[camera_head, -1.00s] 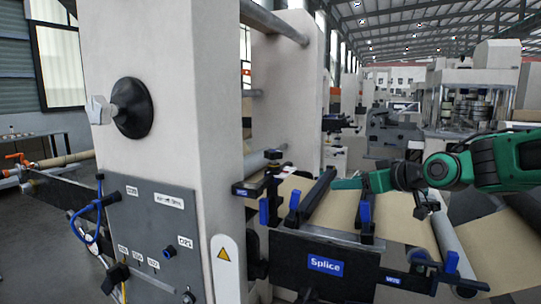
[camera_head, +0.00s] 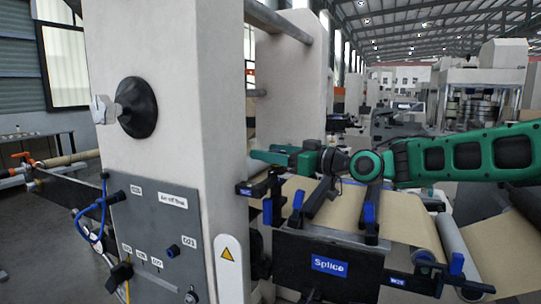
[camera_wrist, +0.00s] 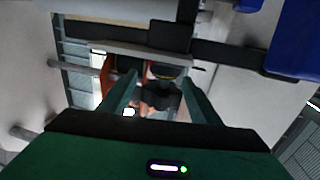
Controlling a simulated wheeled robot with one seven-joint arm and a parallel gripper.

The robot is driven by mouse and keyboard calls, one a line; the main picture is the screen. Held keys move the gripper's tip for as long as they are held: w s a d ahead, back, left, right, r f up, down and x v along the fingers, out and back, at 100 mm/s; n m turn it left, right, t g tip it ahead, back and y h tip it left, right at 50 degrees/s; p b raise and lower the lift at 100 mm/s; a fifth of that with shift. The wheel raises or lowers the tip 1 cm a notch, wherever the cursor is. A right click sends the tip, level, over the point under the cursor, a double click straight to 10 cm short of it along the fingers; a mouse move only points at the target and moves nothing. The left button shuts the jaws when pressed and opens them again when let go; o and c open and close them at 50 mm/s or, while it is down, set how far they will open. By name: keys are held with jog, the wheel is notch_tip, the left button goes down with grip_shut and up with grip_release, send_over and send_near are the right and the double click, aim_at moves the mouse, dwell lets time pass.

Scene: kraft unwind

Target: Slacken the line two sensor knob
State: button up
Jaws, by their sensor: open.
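My gripper (camera_head: 256,155) reaches left over the splice table, beside the inner side of the large white post. In the wrist view my gripper (camera_wrist: 160,92) has its two green fingers apart. A dark knob-like part (camera_wrist: 158,100) shows between them, in shadow; I cannot tell whether it is the line two sensor knob or whether a finger touches it. In the head view a black sensor bracket (camera_head: 258,188) sits just below my gripper, and its upper part is hidden behind the gripper.
The white post (camera_head: 150,60) with a black round handle (camera_head: 138,107) stands at left, with a grey control panel (camera_head: 150,235) below. The Splice plate (camera_head: 328,264), blue-tipped clamps (camera_head: 369,213) and kraft web (camera_head: 410,220) lie under my arm. Blue parts (camera_wrist: 300,40) edge the wrist view.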

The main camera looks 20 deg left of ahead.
jog(key=shift+w+a, duration=0.15)
jog(key=shift+a, duration=0.35)
jog(key=c, duration=1.1)
jog(key=shift+o, duration=0.2)
jog(key=shift+n+g, duration=0.3)
jog(key=shift+g, duration=0.2)
jog(key=shift+s+f+n+g, duration=0.1)
jog(key=shift+s+n+g, duration=0.15)
jog(key=shift+n+g, duration=0.95)
jog(key=shift+s+r+n+g, duration=0.1)
jog(key=shift+s+n+g, duration=0.4)
jog(key=shift+g, duration=1.15)
jog(key=shift+s+f+n+g, duration=0.1)
jog(key=shift+n+g, duration=1)
jog(key=shift+g, duration=0.65)
